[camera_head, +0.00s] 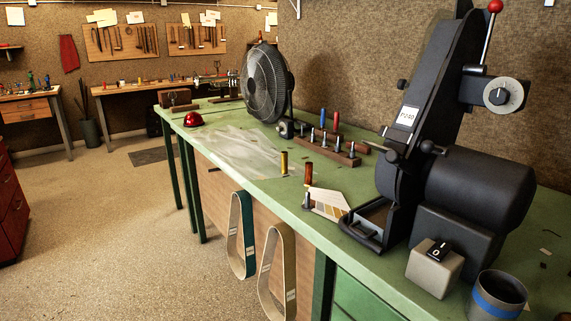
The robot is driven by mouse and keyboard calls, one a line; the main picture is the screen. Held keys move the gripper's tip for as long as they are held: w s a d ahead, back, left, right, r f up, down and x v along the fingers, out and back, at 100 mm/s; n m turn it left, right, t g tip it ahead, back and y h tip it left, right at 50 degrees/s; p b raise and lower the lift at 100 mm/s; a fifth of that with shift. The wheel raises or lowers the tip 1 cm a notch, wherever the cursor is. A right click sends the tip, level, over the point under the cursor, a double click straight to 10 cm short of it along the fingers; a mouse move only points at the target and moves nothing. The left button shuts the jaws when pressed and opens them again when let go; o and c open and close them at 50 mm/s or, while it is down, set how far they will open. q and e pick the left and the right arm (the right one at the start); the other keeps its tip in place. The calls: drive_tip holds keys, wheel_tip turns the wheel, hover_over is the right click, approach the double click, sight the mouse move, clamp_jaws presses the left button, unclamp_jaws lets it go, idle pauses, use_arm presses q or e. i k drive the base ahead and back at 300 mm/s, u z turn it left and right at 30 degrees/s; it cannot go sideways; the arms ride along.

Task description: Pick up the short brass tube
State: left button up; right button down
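A small upright brass-yellow cylinder (284,163) stands on the green workbench (262,183), near its front edge. It looks like the short brass tube. A similar upright cylinder, more orange-brown (308,174), stands a little to its right beside a fan of colored sheets or cards. The two stand apart from each other. I cannot tell for certain which of them is the short brass tube. Neither of my grippers shows in the head view.
A black belt grinder (470,190) fills the right of the bench, with a blue-banded cup (497,297) in front. A black fan (266,84), wooden tool block (325,148) and red dome (193,119) stand farther back. Sanding belts (241,235) hang at the front.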

sight(284, 155)
drive_tip(key=u, duration=0.4)
drive_tip(key=k, duration=1)
drive_tip(key=u, duration=1.2)
drive_tip(key=i, duration=3.25)
drive_tip(key=z, duration=0.6)
